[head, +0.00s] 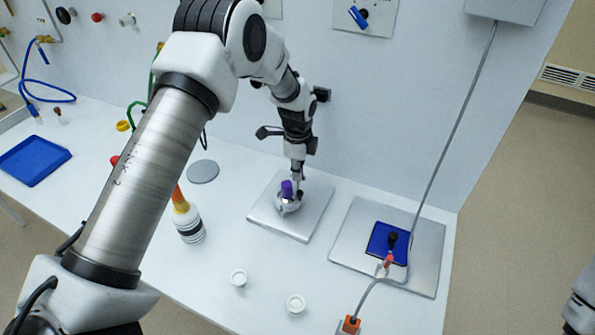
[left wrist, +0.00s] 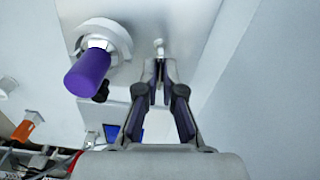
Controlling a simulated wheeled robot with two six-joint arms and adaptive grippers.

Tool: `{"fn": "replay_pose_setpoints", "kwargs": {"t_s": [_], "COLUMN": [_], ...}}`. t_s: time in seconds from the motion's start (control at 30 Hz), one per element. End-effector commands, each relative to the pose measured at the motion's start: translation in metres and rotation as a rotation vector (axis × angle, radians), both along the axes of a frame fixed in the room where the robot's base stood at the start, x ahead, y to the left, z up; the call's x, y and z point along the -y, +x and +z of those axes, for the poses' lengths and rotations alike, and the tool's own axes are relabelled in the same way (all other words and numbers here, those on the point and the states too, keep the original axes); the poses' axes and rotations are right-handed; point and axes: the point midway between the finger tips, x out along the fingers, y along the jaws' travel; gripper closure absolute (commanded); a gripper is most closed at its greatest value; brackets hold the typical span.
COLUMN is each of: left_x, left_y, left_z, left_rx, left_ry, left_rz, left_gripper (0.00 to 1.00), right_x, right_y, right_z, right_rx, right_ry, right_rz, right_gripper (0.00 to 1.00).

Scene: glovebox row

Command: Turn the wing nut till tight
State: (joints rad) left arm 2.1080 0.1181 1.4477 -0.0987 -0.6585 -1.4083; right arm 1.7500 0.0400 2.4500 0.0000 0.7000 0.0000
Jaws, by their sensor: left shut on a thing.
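My left gripper (head: 297,178) points down at a grey metal plate (head: 317,208) on the white bench. In the left wrist view its fingers (left wrist: 160,74) close together on something small at their tips. A small pale round-topped stud (left wrist: 159,44) shows just beyond the tips. The wing nut itself cannot be made out; the fingertips seem to cover it. A purple cylinder (head: 287,188) in a pale round holder stands right beside the fingers on the plate; it shows large in the left wrist view (left wrist: 88,74), apart from the fingers.
A second metal plate (head: 345,245) with a blue pad (head: 378,238) and a cable lies to the right. Two small white cups (head: 238,277) and a banded bottle (head: 190,228) stand in front and left. A blue tray (head: 35,160) is far left. The back wall rises close behind.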

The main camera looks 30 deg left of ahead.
Motion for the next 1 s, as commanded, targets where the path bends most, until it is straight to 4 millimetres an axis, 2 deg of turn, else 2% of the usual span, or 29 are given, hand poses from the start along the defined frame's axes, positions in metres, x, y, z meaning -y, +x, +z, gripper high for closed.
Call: {"fn": "replay_pose_setpoints", "kwargs": {"t_s": [0.03,0.3,0.8,0.87,0.9,1.0], "left_x": [0.0008,0.0008,0.0008,0.0008,0.0007,0.0005], "left_y": [-0.0042,-0.0042,-0.0042,-0.0041,-0.0038,-0.0027], "left_z": [-0.0048,-0.0046,-0.0045,-0.0045,-0.0042,-0.0030], "left_rx": [-0.013,-0.013,-0.013,-0.013,-0.012,-0.009], "left_ry": [-0.001,-0.002,-0.001,-0.001,-0.001,-0.001], "left_rz": [-0.026,-0.123,-0.146,-0.145,-0.145,-0.145], "left_gripper": [1.00,1.00,1.00,0.76,0.69,0.69], "right_x": [0.0000,0.0000,0.0000,0.0000,0.0000,0.0000], "right_y": [0.0000,0.0000,0.0000,0.0000,0.0000,0.0000], "right_z": [-0.0012,-0.0016,-0.0016,-0.0016,-0.0016,-0.0015], "right_rx": [0.000,0.000,0.000,0.000,0.000,0.000], "right_ry": [0.000,0.000,0.000,0.000,0.000,0.000], "right_rz": [0.000,0.000,0.000,0.000,0.000,0.000], "right_gripper": [0.60,0.60,0.60,0.60,0.60,0.60]}}
